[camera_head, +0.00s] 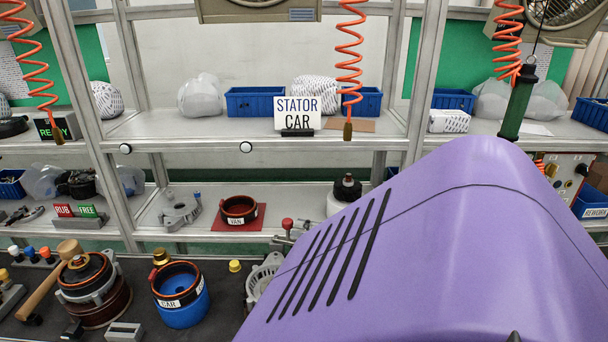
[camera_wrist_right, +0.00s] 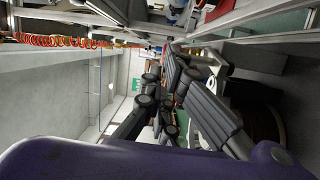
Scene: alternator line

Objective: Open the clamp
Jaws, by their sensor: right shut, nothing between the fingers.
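A small metal fixture with a red knob (camera_head: 287,226), which looks like the clamp, stands at the back edge of the dark bench, left of my purple arm cover. Its lower part is partly hidden, and I cannot tell whether it is open. My right gripper (camera_wrist_right: 187,88) shows in the right wrist view with its dark fingers shut and nothing between them. In the head view it is hidden behind my purple arm cover. I cannot make out the clamp in the right wrist view. My left gripper is not in view.
On the bench (camera_head: 228,295) stand a stator assembly (camera_head: 92,285), a wooden mallet (camera_head: 45,283) and a blue holder (camera_head: 183,310) with a ring labelled CAR. The shelf behind holds a VAN ring (camera_head: 238,211) and a grey housing (camera_head: 180,214). Orange coiled hoses (camera_head: 349,60) hang above.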

